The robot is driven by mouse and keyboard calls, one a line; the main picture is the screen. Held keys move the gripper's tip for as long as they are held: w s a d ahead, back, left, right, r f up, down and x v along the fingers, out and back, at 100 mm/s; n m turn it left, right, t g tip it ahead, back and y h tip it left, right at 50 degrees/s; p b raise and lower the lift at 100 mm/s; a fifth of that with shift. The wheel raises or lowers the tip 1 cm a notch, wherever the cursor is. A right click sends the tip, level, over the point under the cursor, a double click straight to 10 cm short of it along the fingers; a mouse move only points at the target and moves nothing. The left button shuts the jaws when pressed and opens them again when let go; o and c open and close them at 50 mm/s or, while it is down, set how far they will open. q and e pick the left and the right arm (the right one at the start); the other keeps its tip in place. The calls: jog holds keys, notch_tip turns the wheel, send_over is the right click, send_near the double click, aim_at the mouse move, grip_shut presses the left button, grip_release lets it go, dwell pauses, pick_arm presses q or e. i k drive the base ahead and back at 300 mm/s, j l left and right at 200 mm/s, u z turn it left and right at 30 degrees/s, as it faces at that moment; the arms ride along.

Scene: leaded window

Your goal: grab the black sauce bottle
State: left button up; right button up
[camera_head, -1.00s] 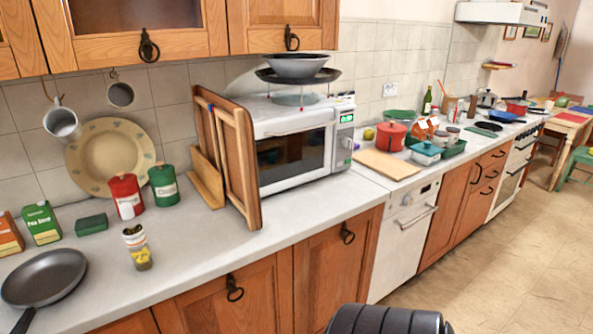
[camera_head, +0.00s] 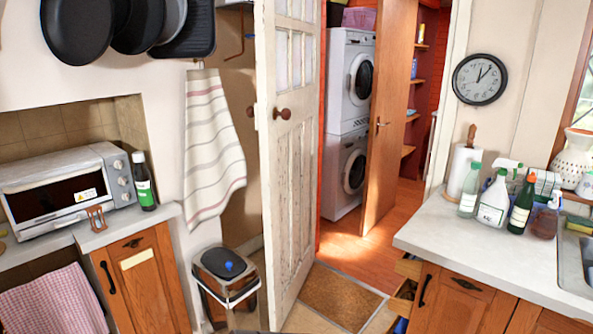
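Neither of my grippers shows in this view, so nothing is seen touching the bottle.
A toaster oven (camera_head: 68,185) and a small brown rack (camera_head: 97,219) stand beside the bottle. A striped towel (camera_head: 213,135) hangs to its right above a bin (camera_head: 228,270). An open white door (camera_head: 287,150) leads to washing machines. Several cleaning bottles stand on the right counter (camera_head: 440,229).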

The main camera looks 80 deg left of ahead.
aim_at(142, 175)
jog(key=u, duration=3.55)
jog(key=i+j+z, duration=0.15)
jog(key=i+j, duration=0.45)
jog(key=i, duration=0.15)
